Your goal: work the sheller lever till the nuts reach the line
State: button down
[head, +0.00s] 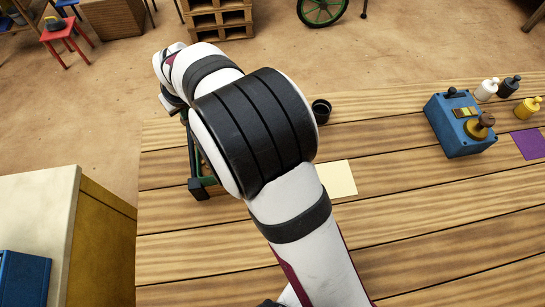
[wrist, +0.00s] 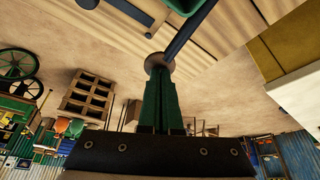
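The sheller's green frame (head: 205,160) stands on the plank table, mostly hidden behind my arm in the head view. In the wrist view its dark lever rod (wrist: 190,33) runs down to a round collar (wrist: 158,63). My gripper (wrist: 160,82) has its green fingers close together at that collar, and they appear shut on the lever's end. The grip itself is hidden between the fingers. A green edge of the sheller (wrist: 186,5) shows at the top of the wrist view. The gripper is hidden in the head view. I cannot see the nuts or the line.
A small black cup (head: 321,110) and a cream card (head: 338,178) lie right of my arm. A blue box with a knob (head: 460,125), several bottles (head: 508,87) and a purple patch (head: 529,143) are at the right. A pale cabinet (head: 40,210) stands left of the table.

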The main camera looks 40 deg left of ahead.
jog(key=shift+w+a+f, duration=0.15)
jog(key=shift+f, duration=1.1)
jog(key=shift+w+a+f, duration=0.1)
jog(key=shift+f, duration=1.15)
jog(key=shift+s+d+r, duration=0.15)
jog(key=shift+r, duration=1.55)
jog(key=shift+s+d+r, duration=0.1)
jog(key=shift+r, duration=1.6)
